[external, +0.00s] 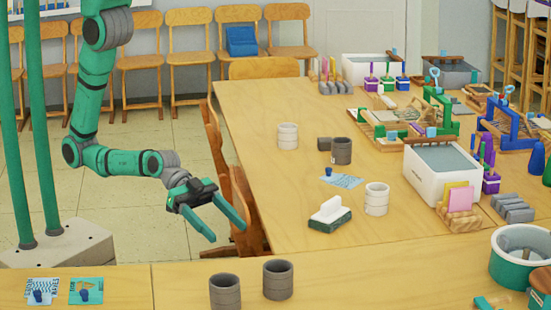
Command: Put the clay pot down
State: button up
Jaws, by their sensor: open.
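My gripper (229,231) is open with nothing between its fingers. It hangs left of the long wooden table, above the near table's back edge in the picture. Several ribbed, pot-like cylinders stand upright on the tables. Two dark grey pots (225,291) (278,280) stand on the near table, below my gripper in the picture and apart from it. Another dark grey pot (341,151) and two whitish pots (288,136) (376,199) stand on the long table. I cannot tell which one is the clay pot.
On the long table are a green-and-white brush or eraser (329,214), a white water tub (441,172) and a blue-printed sheet (341,180). Two cards (86,290) (41,290) lie at the near table's left. A green-and-white bucket (521,258) stands right. Wooden chairs (240,205) flank the long table.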

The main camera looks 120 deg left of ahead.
jog(key=s+a+r+y, duration=0.1)
jog(key=s+r, duration=0.1)
jog(key=s, duration=0.6)
jog(key=s+a+r+n+t+y, duration=0.1)
jog(key=s+a+r, duration=0.1)
jog(key=s, duration=0.7)
jog(key=s+a+r+n+t, duration=0.1)
jog(key=s+a+r, duration=0.1)
jog(key=s, duration=0.7)
jog(key=shift+s+a+r+y, duration=0.15)
jog(key=shift+r+y, duration=0.25)
jog(key=shift+r, duration=0.2)
jog(key=shift+c, duration=1.1)
